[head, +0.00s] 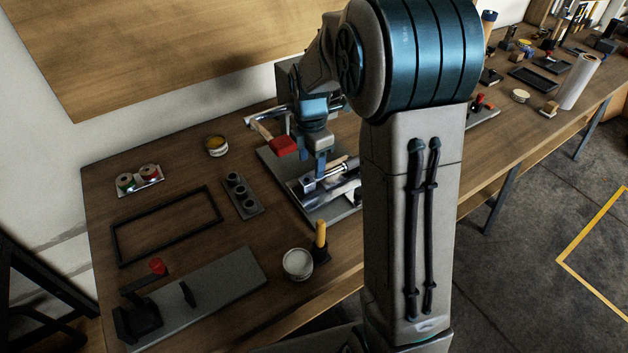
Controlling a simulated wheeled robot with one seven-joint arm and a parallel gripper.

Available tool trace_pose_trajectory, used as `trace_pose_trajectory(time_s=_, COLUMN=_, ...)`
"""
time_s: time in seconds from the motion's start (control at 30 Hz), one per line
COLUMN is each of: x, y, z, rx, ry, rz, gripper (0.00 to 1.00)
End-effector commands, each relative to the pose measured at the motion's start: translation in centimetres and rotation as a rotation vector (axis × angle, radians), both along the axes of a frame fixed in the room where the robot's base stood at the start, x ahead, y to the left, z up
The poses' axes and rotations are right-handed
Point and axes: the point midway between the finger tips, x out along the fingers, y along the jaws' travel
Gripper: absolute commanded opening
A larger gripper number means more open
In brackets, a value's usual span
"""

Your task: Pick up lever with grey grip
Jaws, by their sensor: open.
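My gripper (321,165) points down over the grey base plate (330,214) in the middle of the workbench. Its fingers are open, close above shiny silver metal parts (343,193) lying on that plate. One of these parts may be the lever with the grey grip, but I cannot make out a grey grip for certain. A red block-shaped piece (284,146) shows just left of my gripper, by a silver bar. My arm hides the right part of the plate and some of what lies there.
A white roll (579,80) stands far right.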

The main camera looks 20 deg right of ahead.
Motion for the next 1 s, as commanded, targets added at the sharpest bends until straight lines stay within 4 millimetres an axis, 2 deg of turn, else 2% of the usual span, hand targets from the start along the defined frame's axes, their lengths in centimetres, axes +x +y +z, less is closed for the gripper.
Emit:
trace_pose_trajectory(time_s=0.27, x=-1.1, y=0.4, z=-3.2, rx=0.000, ry=0.004, rz=0.000, gripper=0.55)
trace_pose_trajectory(time_s=0.4, x=-1.0, y=0.4, z=-4.9, rx=0.000, ry=0.002, rz=-0.001, gripper=0.55)
trace_pose_trajectory(time_s=0.67, x=-0.9, y=0.4, z=-5.4, rx=0.000, ry=0.000, rz=-0.001, gripper=0.55)
trace_pose_trajectory(time_s=0.7, x=-0.9, y=0.4, z=-5.4, rx=0.000, ry=0.000, rz=-0.001, gripper=0.52)
trace_pose_trajectory(time_s=0.9, x=-0.9, y=0.4, z=-5.3, rx=0.000, ry=0.000, rz=-0.001, gripper=0.00)
trace_pose_trajectory(time_s=1.0, x=-0.9, y=0.4, z=-5.3, rx=0.001, ry=-0.002, rz=-0.001, gripper=0.00)
